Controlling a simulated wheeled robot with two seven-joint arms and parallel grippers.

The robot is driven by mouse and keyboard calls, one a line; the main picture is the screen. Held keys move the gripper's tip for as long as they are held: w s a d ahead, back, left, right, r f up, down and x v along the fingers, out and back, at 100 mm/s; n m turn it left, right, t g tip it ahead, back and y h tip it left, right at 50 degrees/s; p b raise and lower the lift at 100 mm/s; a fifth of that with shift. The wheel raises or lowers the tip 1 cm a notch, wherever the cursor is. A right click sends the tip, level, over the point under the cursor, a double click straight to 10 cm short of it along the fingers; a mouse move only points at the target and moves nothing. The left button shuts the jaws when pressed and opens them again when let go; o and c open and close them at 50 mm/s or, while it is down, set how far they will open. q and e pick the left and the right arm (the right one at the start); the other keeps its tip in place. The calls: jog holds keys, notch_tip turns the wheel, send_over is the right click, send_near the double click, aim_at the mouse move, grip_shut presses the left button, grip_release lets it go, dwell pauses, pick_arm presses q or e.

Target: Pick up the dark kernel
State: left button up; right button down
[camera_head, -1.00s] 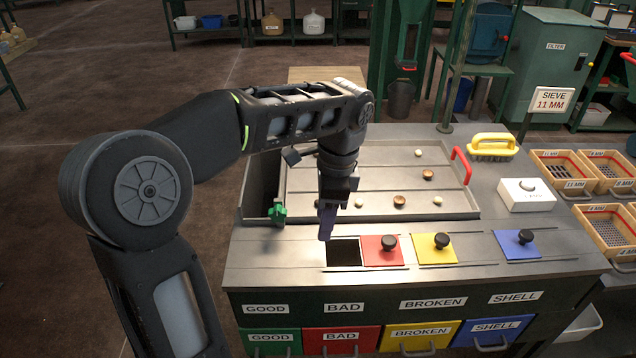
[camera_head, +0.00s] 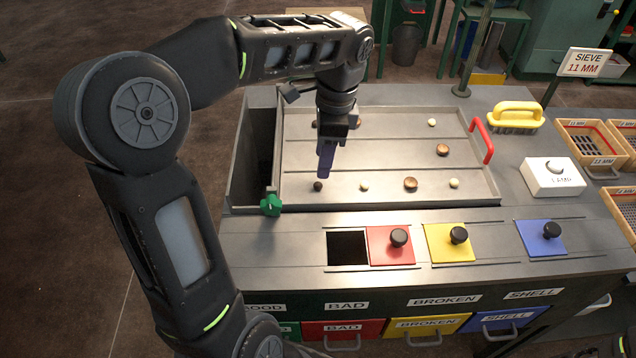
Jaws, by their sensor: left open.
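The dark kernel (camera_head: 318,186) is a small, nearly black ball on the grey sorting tray (camera_head: 385,196), near the tray's front left. My left gripper (camera_head: 324,172) points down just above and behind the dark kernel in the picture. It is open, seen side-on, with nothing visible in it. The exact height of its fingertips over the tray is hard to tell. My right gripper is not in view.
Pale kernels (camera_head: 364,186) and brown kernels (camera_head: 410,184) lie spread on the tray. A green knob (camera_head: 271,204) and red handle (camera_head: 482,141) flank it. In front are an open square hole (camera_head: 347,248) and red (camera_head: 390,245), yellow (camera_head: 447,243) and blue (camera_head: 541,237) lids.

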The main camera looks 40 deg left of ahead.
aim_at(318, 183)
pick_arm(q)
jog(key=shift+s+a+f, duration=0.1)
jog(key=shift+f, duration=0.65)
jog(key=shift+s+a+f+p, duration=0.1)
jog(key=shift+s+f+p, duration=0.05)
jog(key=shift+f, duration=1.15)
jog(key=shift+s+a+f+p, duration=0.1)
jog(key=shift+f+p, duration=0.05)
jog(key=shift+f, duration=1.15)
grip_shut()
